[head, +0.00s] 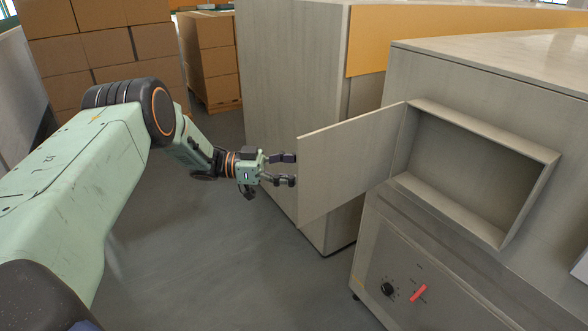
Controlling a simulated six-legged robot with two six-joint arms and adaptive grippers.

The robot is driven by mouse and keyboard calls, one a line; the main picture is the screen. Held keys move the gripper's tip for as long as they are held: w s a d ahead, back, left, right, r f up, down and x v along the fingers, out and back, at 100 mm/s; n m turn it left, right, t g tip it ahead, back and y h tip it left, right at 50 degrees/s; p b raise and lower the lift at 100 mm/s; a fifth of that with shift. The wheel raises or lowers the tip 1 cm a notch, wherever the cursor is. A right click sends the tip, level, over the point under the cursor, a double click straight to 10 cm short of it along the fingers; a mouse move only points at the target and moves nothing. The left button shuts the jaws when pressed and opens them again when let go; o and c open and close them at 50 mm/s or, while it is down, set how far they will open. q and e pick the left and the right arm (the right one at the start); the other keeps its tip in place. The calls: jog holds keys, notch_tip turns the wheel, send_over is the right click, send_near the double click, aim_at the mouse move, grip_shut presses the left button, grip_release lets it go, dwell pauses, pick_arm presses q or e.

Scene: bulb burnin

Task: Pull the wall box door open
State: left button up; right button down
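The wall box (475,175) is a shallow grey recess on the face of a large grey cabinet, and it looks empty. Its door (350,165) is a flat grey panel hinged on the box's left side. The door stands wide open, swung out to the left. My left gripper (295,169) is at the door's free left edge, with its fingers apart and pointing right. Nothing shows between the fingers. I cannot tell whether the fingertips touch the door's edge. My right gripper is not in view.
Below the box, the cabinet (400,255) carries a black knob (387,289) and a red switch handle (418,293). Another grey cabinet (290,90) stands behind the door. Stacked cardboard boxes (100,45) are at the back left. The floor (215,255) below my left arm is clear.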

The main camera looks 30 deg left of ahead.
pick_arm(q)
jog(key=shift+w+a+r, duration=0.1)
jog(key=shift+w+r, duration=0.05)
jog(key=shift+w, duration=0.05)
jog(key=shift+a, duration=0.15)
dwell(0.5)
jog(key=v, duration=1.2)
jog(key=shift+s+f, duration=0.2)
jog(key=shift+f, duration=0.05)
jog(key=shift+s, duration=0.1)
